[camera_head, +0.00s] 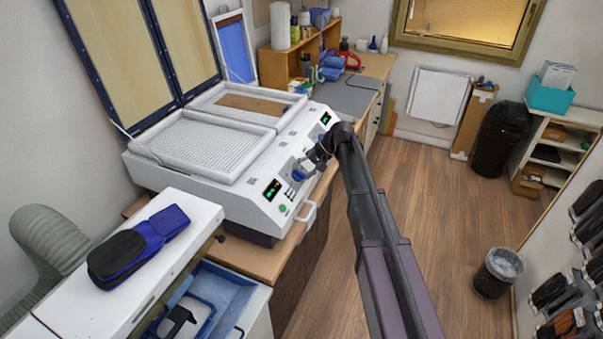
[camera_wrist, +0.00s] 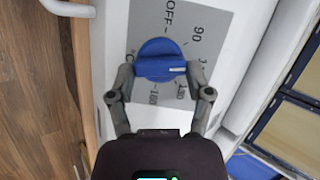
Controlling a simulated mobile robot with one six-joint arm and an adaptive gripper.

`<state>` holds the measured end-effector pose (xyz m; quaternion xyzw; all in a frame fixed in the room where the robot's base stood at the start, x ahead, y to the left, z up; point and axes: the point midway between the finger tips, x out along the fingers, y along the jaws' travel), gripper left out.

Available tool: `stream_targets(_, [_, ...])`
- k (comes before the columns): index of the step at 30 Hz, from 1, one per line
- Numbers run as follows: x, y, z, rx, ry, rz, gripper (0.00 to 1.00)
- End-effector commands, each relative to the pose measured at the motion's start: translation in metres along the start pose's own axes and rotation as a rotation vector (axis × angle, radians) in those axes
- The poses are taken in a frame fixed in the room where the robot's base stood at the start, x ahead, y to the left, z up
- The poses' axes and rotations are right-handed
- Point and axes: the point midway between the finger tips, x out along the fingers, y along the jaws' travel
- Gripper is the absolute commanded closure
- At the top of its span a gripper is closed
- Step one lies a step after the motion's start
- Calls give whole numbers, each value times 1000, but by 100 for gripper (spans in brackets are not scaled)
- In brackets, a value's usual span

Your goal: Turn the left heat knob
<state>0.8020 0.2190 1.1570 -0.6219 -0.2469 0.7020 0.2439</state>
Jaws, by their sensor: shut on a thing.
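The blue heat knob (camera_wrist: 160,60) sits on a grey dial plate (camera_wrist: 207,22) marked OFF, 90 and other numbers in the wrist view. My gripper (camera_wrist: 160,70) has one finger on each side of the knob and is shut on it. In the head view my gripper (camera_head: 308,168) reaches the sloped front panel of the white forming machine (camera_head: 245,190), and the blue knob (camera_head: 299,175) shows just beside the fingers. The fingers hide part of the dial's markings. Which number the knob points at is hard to tell.
Two framed lids (camera_head: 120,55) stand open behind the machine. A white handle (camera_head: 306,215) juts from its front edge. A blue-black padded item (camera_head: 135,245) lies on the white unit at left.

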Motion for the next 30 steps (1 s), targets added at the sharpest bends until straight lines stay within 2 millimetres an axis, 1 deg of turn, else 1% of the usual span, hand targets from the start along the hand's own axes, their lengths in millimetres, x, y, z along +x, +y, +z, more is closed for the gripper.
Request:
stream_targets(1, [1,3,0,33,1,-10,82])
stream_targets(6, [1,3,0,133,1,-45,82])
stream_targets(12, [0,3,0,198,1,-67,82])
stream_targets(26, [-1,2,0,217,2,-75,82])
stream_targets(27, [-1,2,0,217,2,-75,31])
stream_targets(29, [-1,2,0,216,2,-75,14])
stream_targets(30, [-1,2,0,216,2,-75,2])
